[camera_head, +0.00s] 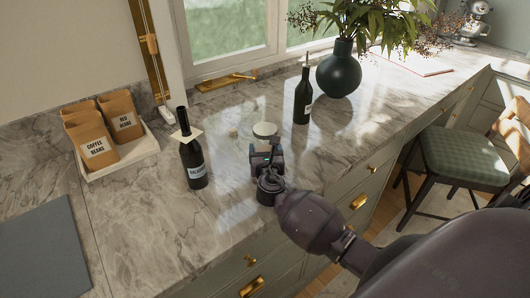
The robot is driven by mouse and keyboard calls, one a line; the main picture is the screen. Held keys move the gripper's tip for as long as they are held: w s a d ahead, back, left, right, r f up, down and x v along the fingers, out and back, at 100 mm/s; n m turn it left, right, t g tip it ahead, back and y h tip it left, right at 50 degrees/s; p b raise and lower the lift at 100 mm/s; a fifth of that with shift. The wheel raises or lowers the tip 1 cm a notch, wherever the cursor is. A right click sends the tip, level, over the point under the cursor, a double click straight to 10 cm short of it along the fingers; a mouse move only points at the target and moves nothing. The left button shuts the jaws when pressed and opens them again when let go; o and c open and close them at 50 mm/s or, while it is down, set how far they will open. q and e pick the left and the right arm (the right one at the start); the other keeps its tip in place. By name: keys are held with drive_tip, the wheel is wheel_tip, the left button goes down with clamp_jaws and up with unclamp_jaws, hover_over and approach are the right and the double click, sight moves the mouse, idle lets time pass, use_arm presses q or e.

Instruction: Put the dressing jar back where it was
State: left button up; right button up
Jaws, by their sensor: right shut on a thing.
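My right gripper (264,148) reaches in from the lower right over the marble counter. It is shut on a jar with a pale round lid (265,129), which I take to be the dressing jar. The lid shows just beyond the fingers, and most of the jar's body is hidden behind the gripper. I cannot tell whether the jar touches the counter. My left gripper is not in view.
A dark labelled bottle (194,165) stands left of the gripper. Another dark bottle (303,97) and a green vase (339,70) stand behind right. A white tray (121,161) holds brown bags. The counter's front edge is close.

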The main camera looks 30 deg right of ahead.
drive_tip(key=shift+f, duration=0.2)
drive_tip(key=o, duration=1.1)
drive_tip(key=shift+r, duration=0.25)
drive_tip(key=v, duration=1.2)
